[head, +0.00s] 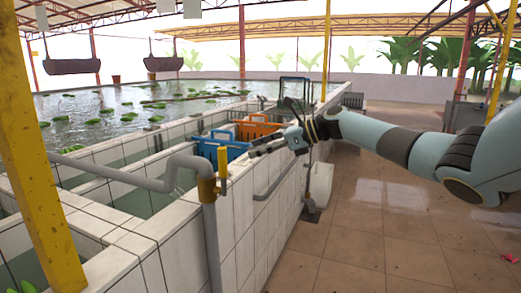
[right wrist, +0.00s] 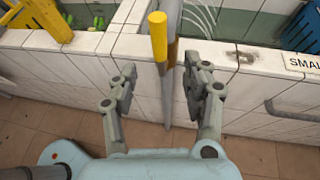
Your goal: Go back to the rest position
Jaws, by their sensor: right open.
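My right arm comes in from the right in the head view, stretched toward the tiled tank wall. My right gripper (head: 271,142) shows at its end, in front of the blue and orange crates. In the right wrist view the same gripper (right wrist: 158,85) has its two fingers wide apart with nothing held between them. A pipe with a yellow handle (right wrist: 158,35) stands beyond the fingertips. I cannot tell whether the gripper touches anything. My left gripper is not in either view.
A white tiled tank wall (head: 232,225) runs along the left. A blue crate (head: 222,146) and an orange crate (head: 258,129) are by it. A grey pipe (head: 130,179) crosses the tanks. A yellow post (head: 38,150) stands at left. The brown tiled floor (head: 370,240) is open at right.

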